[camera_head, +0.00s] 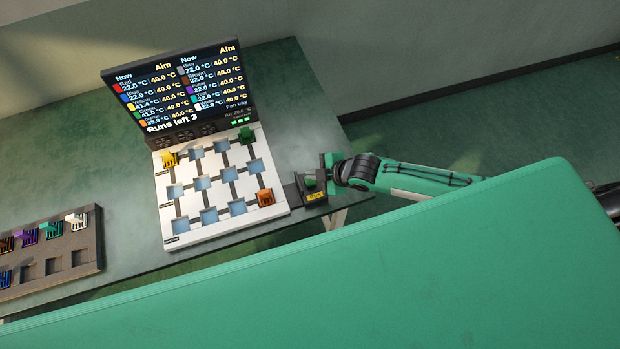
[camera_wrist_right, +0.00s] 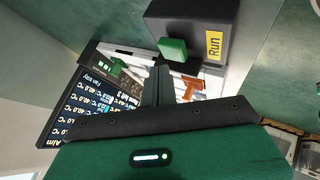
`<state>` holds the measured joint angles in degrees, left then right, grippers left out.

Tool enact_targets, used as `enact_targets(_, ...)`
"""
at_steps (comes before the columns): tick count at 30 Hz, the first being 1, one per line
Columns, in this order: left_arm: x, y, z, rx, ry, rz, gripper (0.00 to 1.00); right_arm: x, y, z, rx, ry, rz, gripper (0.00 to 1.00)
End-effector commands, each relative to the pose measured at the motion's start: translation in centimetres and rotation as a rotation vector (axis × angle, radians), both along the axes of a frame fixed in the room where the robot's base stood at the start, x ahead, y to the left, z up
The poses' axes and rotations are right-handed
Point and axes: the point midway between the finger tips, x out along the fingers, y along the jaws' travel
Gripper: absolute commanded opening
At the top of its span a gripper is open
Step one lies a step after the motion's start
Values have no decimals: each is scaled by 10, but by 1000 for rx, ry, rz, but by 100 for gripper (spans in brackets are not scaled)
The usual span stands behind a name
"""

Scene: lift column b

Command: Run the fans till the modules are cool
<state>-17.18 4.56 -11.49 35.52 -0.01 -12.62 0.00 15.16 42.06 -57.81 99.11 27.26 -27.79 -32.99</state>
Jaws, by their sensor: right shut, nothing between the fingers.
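The white fan tray (camera_head: 168,226) holds a yellow module (camera_head: 169,158) at its upper left, a green module (camera_head: 246,135) at its upper right and an orange module (camera_head: 265,197) at its lower right. The display (camera_head: 180,88) behind it reads "Runs left 3"; yellow reads about 41, green 41.0 and orange 39.5 °C, each with aim 40.0. The dark Run box (camera_head: 313,197) with a green button (camera_wrist_right: 172,50) stands at the tray's right. My right gripper (camera_head: 328,172) is shut and empty beside the button; I cannot tell whether they touch. My left gripper is out of view.
A dark rack (camera_head: 85,255) with several coloured modules and empty slots lies at the left of the table (camera_head: 285,80). Fans (camera_head: 185,135) sit under the display. A large green surface fills the lower right of the head view.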

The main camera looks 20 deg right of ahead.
Motion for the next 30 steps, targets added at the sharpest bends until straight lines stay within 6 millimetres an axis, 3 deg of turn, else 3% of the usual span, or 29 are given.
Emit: enact_targets(30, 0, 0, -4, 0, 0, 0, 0, 0, 0, -8, 0, 0, 0, 0)
